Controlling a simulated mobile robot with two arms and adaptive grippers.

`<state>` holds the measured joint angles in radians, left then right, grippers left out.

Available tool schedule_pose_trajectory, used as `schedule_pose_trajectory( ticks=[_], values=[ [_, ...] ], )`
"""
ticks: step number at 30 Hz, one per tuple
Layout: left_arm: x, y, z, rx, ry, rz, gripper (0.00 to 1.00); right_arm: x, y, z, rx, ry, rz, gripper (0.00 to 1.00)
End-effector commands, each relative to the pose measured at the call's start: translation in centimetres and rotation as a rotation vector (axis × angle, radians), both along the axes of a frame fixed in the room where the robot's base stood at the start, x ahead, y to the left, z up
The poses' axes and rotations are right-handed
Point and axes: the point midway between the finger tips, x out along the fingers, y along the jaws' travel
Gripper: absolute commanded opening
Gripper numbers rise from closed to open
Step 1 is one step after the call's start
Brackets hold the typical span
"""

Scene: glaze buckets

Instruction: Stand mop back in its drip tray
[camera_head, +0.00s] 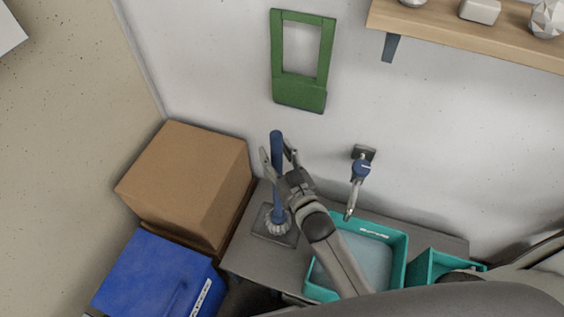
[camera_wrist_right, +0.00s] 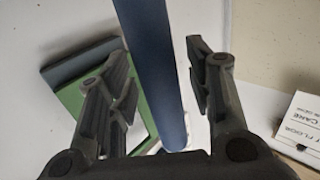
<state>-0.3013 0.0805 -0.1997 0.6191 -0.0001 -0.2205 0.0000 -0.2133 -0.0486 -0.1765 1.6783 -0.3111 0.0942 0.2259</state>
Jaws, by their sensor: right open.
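The mop has a blue handle (camera_head: 277,178) and a pale stringy head (camera_head: 277,222). It stands nearly upright with its head on a dark square drip tray (camera_head: 288,240) on the grey bench. My right gripper (camera_head: 277,150) is open, with its fingers on either side of the upper handle. In the right wrist view the handle (camera_wrist_right: 153,70) runs between the open fingers (camera_wrist_right: 160,95), with visible gaps. The mop head and tray are outside that view. My left gripper is not in view.
A teal basin (camera_head: 398,262) of pale liquid sits right of the tray on the grey bench (camera_head: 245,255). A cardboard box (camera_head: 185,185) and blue box (camera_head: 155,275) stand left. A wall tap (camera_head: 358,178), green wall frame (camera_head: 300,95) and wooden shelf (camera_head: 450,30) are behind.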

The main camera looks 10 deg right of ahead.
Motion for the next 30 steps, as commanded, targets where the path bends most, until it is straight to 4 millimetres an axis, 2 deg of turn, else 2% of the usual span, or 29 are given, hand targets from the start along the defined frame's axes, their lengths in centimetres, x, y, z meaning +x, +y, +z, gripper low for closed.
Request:
schedule_pose_trajectory(
  ticks=[5,12,18,24,30],
  values=[
    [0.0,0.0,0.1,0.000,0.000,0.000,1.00,-2.1,-0.4,-0.1,0.000,0.002,0.000,0.47],
    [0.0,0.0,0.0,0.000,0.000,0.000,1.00,-6.9,-1.3,-0.1,-0.001,0.004,0.000,0.47],
    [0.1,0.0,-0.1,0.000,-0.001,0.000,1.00,-10.1,-2.0,-0.1,-0.002,0.003,0.000,0.47],
    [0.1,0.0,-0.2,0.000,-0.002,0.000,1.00,-11.6,-2.3,0.1,-0.001,0.000,0.000,0.47],
    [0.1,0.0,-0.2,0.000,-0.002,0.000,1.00,-11.8,-2.3,0.1,-0.001,0.000,0.000,0.47]
  ],
)
